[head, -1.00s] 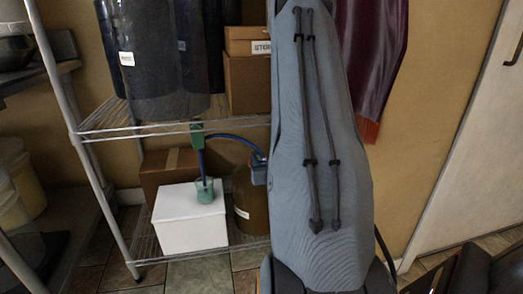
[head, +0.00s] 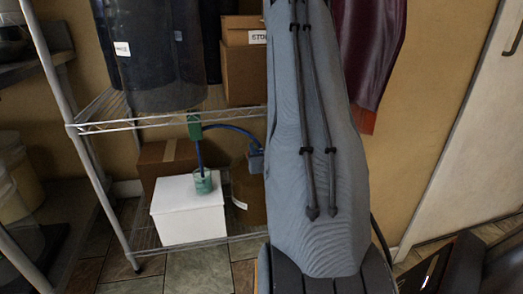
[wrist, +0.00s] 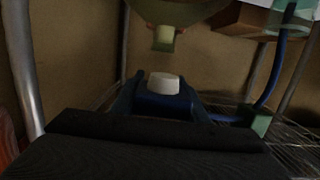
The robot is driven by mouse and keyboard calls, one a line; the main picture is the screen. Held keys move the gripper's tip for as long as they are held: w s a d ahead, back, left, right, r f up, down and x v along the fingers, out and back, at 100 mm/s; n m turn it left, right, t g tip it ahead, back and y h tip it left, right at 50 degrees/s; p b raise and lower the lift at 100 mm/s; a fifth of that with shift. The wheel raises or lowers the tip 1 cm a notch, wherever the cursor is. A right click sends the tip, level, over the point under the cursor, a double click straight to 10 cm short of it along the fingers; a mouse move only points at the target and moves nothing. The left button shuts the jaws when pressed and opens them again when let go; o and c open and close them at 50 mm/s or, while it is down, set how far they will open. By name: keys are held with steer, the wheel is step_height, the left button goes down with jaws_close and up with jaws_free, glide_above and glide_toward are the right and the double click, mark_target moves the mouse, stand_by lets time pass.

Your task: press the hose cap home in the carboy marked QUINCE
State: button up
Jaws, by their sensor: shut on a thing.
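The hose cap (wrist: 163,84), with a white plug end, is held between the two dark blue fingers of my gripper (wrist: 158,101) in the wrist view. The carboy (head: 246,192) is brown and stands on the lower shelf, half hidden behind my arm; its small pale label is unreadable. In the wrist view, which looks upside down, the carboy (wrist: 180,10) has its pale neck (wrist: 163,39) facing the plug, with a visible gap between. In the head view a blue-grey piece (head: 257,160) at the hose end shows near the carboy top, beside my arm.
A blue hose (head: 232,129) runs from a green clip (head: 194,127) on the shelf edge. Its other run drops into a green cup (head: 203,181) on a white box (head: 188,212). Wire shelf (head: 150,119) holds a dark drum (head: 150,55) above. A cardboard box (head: 165,160) stands behind.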

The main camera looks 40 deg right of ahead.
steer(key=shift+x, duration=1.55)
steer(key=shift+w+d+r, duration=0.1)
steer(key=shift+w+d, duration=0.1)
steer(key=shift+w, duration=0.15)
steer(key=shift+w+d, duration=0.15)
steer(key=shift+w, duration=0.1)
steer(key=shift+w+d+b, duration=0.2)
steer(key=shift+w+b, duration=0.1)
steer(key=shift+w+d, duration=0.15)
steer(key=shift+w, duration=0.15)
steer(key=shift+w+d, duration=0.2)
steer(key=shift+w, duration=0.1)
steer(key=shift+w+d, duration=0.2)
steer(key=shift+w, duration=0.05)
steer(key=shift+w+d+f, duration=0.15)
steer(key=shift+w+f, duration=0.05)
steer(key=shift+w, duration=0.1)
steer(key=shift+w+d, duration=0.2)
steer(key=shift+w, duration=0.1)
